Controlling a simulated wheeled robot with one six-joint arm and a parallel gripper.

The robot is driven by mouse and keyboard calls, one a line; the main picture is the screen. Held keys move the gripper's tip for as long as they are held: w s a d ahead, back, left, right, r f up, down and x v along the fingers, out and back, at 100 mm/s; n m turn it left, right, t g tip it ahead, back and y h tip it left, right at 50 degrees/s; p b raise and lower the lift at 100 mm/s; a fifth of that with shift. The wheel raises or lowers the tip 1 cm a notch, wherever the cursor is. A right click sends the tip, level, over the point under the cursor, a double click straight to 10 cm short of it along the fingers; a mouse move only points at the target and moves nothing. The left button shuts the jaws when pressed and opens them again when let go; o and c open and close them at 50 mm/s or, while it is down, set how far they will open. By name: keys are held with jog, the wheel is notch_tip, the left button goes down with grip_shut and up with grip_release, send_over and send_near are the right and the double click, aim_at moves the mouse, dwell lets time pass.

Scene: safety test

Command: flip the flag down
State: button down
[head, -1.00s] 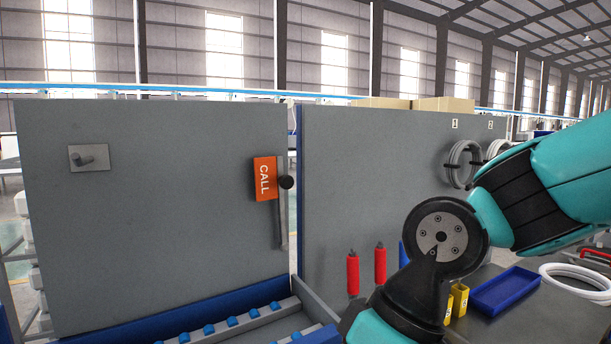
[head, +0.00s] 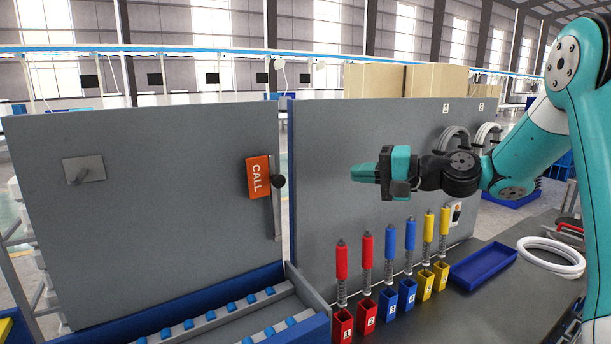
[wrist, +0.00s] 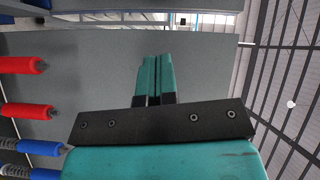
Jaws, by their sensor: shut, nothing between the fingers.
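The flag (head: 258,177) is an orange plate marked CALL, upright near the right edge of the left grey panel (head: 150,220). In the wrist view the teal fingers (wrist: 155,75) are together against a grey panel; the flag does not show there.
Several red, blue and yellow handled tools (head: 341,262) stand over numbered bins (head: 343,325) below my gripper. A blue tray (head: 483,266) and white rings (head: 551,257) lie on the bench. Coiled hoses (head: 453,141) hang on the right panel. A bracket (head: 84,169) is on the left panel.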

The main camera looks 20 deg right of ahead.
jog(key=s+a+p+x, duration=0.2)
jog(key=p+x, duration=0.4)
jog(key=x, duration=0.7)
jog(key=shift+f, duration=0.25)
jog(key=shift+s, duration=0.15)
